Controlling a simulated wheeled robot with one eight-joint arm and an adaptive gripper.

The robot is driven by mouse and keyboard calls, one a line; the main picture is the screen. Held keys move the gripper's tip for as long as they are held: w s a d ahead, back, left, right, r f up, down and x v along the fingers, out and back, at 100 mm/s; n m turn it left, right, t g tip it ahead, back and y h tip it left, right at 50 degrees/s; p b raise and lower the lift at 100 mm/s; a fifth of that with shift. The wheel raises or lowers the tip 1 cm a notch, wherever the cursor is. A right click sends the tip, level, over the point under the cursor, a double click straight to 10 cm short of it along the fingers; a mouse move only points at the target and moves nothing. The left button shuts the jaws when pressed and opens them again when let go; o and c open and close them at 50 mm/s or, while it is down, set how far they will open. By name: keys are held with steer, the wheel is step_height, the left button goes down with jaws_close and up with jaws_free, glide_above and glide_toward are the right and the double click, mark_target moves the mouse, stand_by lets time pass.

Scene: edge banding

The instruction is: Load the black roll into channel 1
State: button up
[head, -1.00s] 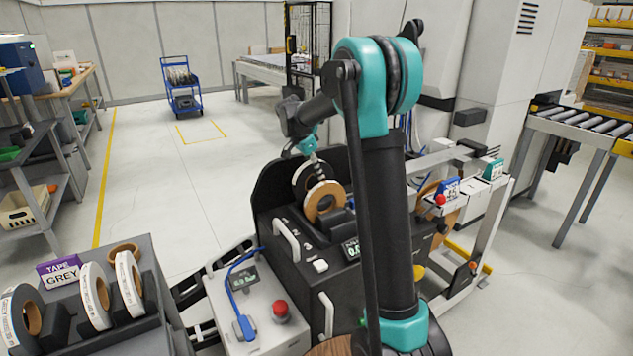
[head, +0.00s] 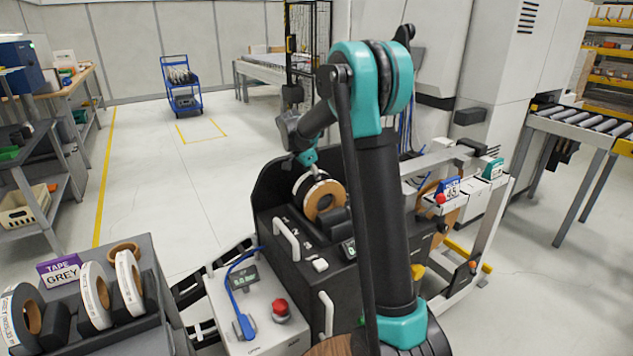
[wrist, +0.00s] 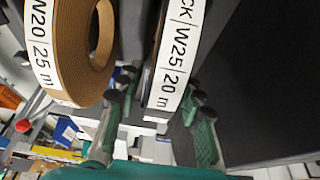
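The black roll (wrist: 172,62), with a white label ending "CK W25 20 m", sits upright between my two fingers in the wrist view. In the head view this roll (head: 302,185) is at the rearmost place on the dark machine (head: 277,225), by numeral 1, behind a brown roll. Its lower part is hidden there. My gripper (wrist: 155,105) is around the black roll; a gap shows between the left finger and the roll, so it looks open. The gripper's fingers are mostly hidden in the head view.
The brown roll (head: 325,203), labelled W20 25 m in the wrist view (wrist: 72,50), stands close beside the black roll. A dark wall of the machine (head: 268,180) rises behind them. A rack (head: 160,325) with several rolls is at lower left.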

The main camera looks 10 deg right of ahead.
steer(key=shift+r, duration=0.15)
steer(key=shift+r, duration=0.3)
steer(key=v, duration=1.1)
steer(key=shift+s+a+r, duration=0.1)
steer(key=shift+a+r, duration=0.15)
steer(key=shift+r, duration=0.05)
steer(key=shift+s, duration=0.1)
